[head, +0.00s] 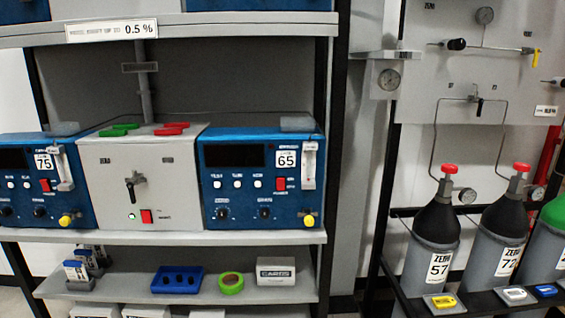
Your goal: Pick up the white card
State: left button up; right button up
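A small white card (513,296) lies flat on the ledge in front of the gas cylinder (499,237) marked 72, at the lower right of the head view. A similar yellow card (443,302) lies to its left, in front of the cylinder (434,240) marked 57. A blue card (545,291) lies just to its right. Neither of my grippers is in view.
The cylinders stand in a dark rack (470,303). At left, a shelf holds two blue analysers (263,180) (20,180) and a grey unit (146,170). The lower shelf (130,289) holds a blue tray (177,280), green tape (231,284) and a white box (276,272).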

aim_at(87, 257)
jog(key=u, duration=1.25)
